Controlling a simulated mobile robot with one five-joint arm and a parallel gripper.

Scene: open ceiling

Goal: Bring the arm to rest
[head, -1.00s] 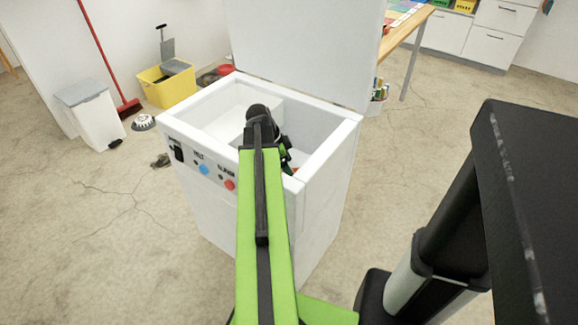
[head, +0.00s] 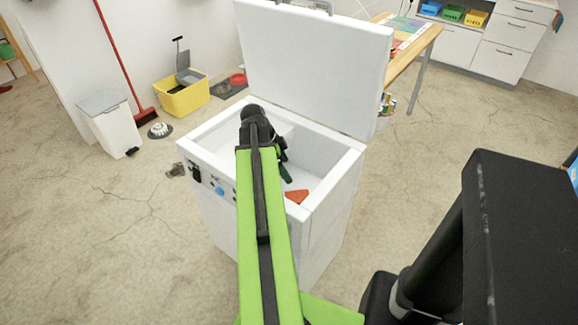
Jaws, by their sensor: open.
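My arm, green and black, reaches forward from the bottom of the head view over the near wall of a white chest freezer (head: 333,180). My gripper (head: 284,168) is at the arm's far end, over the freezer's open top. It is open, though the arm hides much of it. The freezer's lid (head: 312,62) stands raised at the back. An orange-red item (head: 297,196) shows inside at the near right, just below and right of the gripper, apart from it as far as I can see.
A white bin (head: 110,122), a yellow crate (head: 183,99), a red broom (head: 122,62) and a bowl-like item (head: 160,130) stand at the left. A wooden table (head: 408,45) and white drawers (head: 497,45) are behind at the right.

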